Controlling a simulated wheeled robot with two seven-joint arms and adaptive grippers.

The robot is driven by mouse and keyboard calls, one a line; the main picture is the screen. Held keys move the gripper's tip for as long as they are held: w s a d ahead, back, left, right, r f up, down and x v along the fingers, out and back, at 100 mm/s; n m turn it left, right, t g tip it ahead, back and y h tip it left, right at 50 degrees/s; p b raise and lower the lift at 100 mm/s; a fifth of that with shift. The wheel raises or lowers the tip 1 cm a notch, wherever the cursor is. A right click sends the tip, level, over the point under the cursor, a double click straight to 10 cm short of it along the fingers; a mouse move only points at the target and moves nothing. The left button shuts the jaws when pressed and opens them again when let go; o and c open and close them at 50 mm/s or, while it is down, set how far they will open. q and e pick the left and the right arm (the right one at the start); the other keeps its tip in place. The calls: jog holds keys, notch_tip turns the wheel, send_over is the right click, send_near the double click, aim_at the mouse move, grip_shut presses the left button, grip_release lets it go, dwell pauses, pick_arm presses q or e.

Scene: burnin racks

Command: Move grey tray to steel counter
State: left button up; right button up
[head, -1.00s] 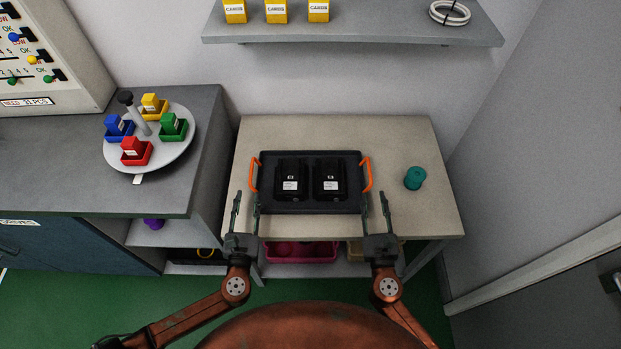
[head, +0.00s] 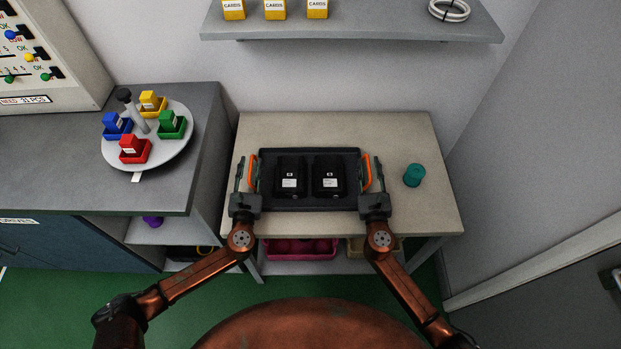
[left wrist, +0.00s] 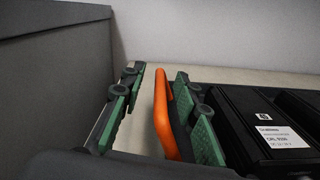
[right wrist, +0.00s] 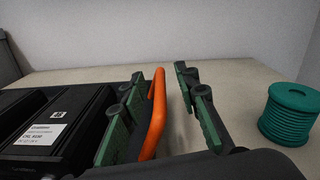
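The dark grey tray (head: 310,205) with orange handles sits on the beige table. Two black boxes with white labels, a left one (head: 290,177) and a right one (head: 328,177), stand in it. My left gripper (head: 248,172) is open around the left orange handle (left wrist: 163,115), one finger on each side. My right gripper (head: 373,172) is open around the right orange handle (right wrist: 155,115), one finger on each side. The grey counter (head: 60,160), seemingly the steel one, stands to the left and carries a round turntable (head: 160,158) with coloured bins.
A teal spool (head: 414,175) stands on the beige table (head: 410,125) right of the tray. A wall shelf (head: 350,28) hangs above the table. A sorting panel (head: 40,60) stands at the back left. The counter's front left is clear.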

pick_arm(q)
jog(key=shift+w, duration=0.15)
pick_arm(e)
jog(key=shift+w, duration=0.15)
pick_arm(q)
grip_shut()
pick_arm(e)
grip_shut()
pick_arm(q)
jog(key=shift+r, duration=0.2)
pick_arm(e)
jog(key=shift+r, duration=0.25)
